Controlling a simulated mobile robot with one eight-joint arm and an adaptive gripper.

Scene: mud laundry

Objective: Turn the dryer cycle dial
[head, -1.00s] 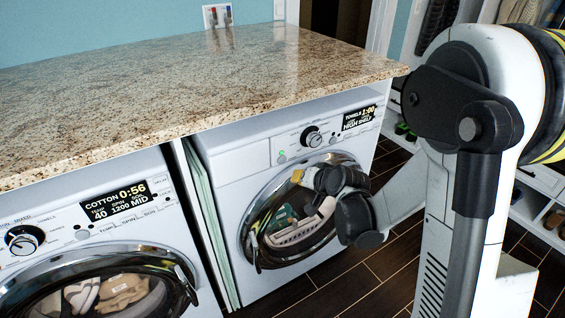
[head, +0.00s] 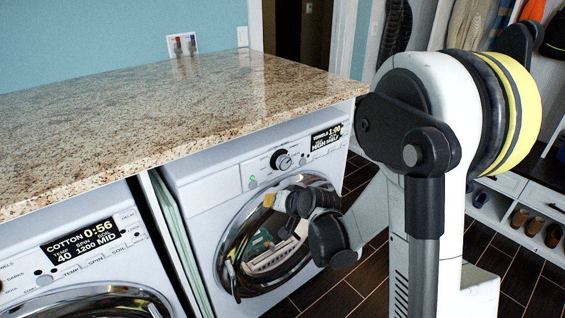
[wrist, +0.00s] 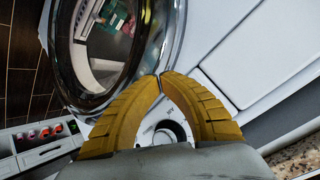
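The dryer is the right-hand white machine, and its round dial (head: 283,160) sits on the top panel, left of a dark display reading TOWELS 1:00. My gripper (head: 268,200) is in front of the dryer's round door, below and a little left of the dial in the head view. Its yellow fingers also show in the wrist view (wrist: 161,76), with the tips together and nothing held. The dial shows in the wrist view (wrist: 165,136) through the arch between the fingers, which look apart from it. Its lower part is hidden behind the gripper body.
A granite counter (head: 170,100) overhangs both machines just above the panel. The washer (head: 85,270), with a COTTON 0:56 display, stands to the left. Shoe cubbies (head: 520,225) are at the right. The dark tiled floor in front of the dryer is open.

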